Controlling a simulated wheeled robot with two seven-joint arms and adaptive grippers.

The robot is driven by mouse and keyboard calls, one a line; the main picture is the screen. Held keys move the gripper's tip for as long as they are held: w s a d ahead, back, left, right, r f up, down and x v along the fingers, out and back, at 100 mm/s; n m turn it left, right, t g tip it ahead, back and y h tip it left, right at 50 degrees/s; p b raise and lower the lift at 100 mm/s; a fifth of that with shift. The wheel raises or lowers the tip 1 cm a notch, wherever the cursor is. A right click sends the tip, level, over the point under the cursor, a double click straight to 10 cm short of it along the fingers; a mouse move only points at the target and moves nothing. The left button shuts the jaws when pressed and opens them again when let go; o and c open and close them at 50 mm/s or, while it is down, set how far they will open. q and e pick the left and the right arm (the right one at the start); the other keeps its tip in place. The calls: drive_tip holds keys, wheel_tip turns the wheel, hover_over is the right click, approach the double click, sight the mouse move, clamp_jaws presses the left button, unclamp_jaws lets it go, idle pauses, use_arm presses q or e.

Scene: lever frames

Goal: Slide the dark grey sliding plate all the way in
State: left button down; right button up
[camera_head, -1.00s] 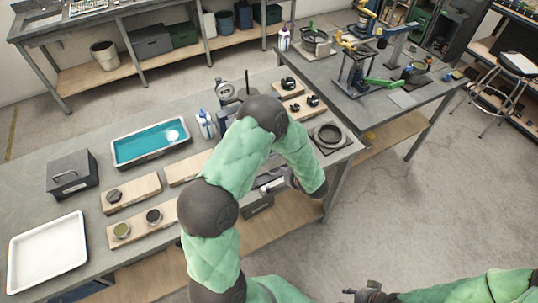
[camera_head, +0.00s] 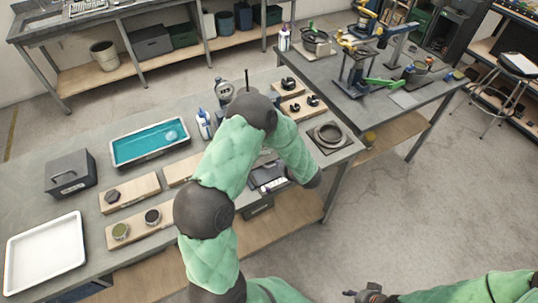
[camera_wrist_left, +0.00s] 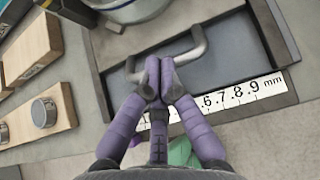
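The dark grey sliding plate (camera_wrist_left: 205,40) lies in a dark frame with a raised rim in the left wrist view. A bent grey bar handle (camera_wrist_left: 190,53) stands on it. A white scale strip (camera_wrist_left: 245,97) marked in mm runs along the near side. My left gripper (camera_wrist_left: 160,66) has its purple fingertips together at the handle's bar, covering its middle; they appear to touch it. In the head view the plate (camera_head: 266,173) is partly hidden by my left arm, with the left gripper (camera_head: 272,186) beside it. My right gripper (camera_head: 368,293) is low in the head view, away from the bench.
Wooden blocks with round parts (camera_head: 136,229), a blue-green tray (camera_head: 150,143), a white tray (camera_head: 46,254) and a grey box (camera_head: 72,173) stand left on the bench. A square base with a ring (camera_head: 328,136) is right of the plate. Open floor lies at right.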

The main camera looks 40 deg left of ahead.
use_arm(q)
drive_tip(key=shift+w+a+b, duration=0.45)
drive_tip(key=shift+w+a, duration=0.25)
drive_tip(key=shift+a, duration=1)
drive_tip(key=shift+w+a+b, duration=0.45)
drive_tip(key=shift+w+a, duration=0.25)
drive_tip(key=shift+a, duration=1)
drive_tip(key=shift+w+a+b, duration=0.45)
drive_tip(key=shift+w+a, duration=0.25)
drive_tip(key=shift+a, duration=1)
drive_tip(key=shift+s+d+r+p, duration=0.2)
drive_tip(key=shift+s+d+r, duration=0.25)
drive_tip(key=shift+d, duration=0.5)
drive_tip(key=shift+s+d+r+p, duration=0.3)
drive_tip(key=shift+d+r, duration=0.25)
drive_tip(key=shift+d, duration=0.45)
drive_tip(key=shift+s+d+r+p, duration=0.15)
drive_tip(key=shift+s+d+r, duration=0.35)
drive_tip(key=shift+d, duration=0.45)
drive_tip(key=shift+f, duration=0.1)
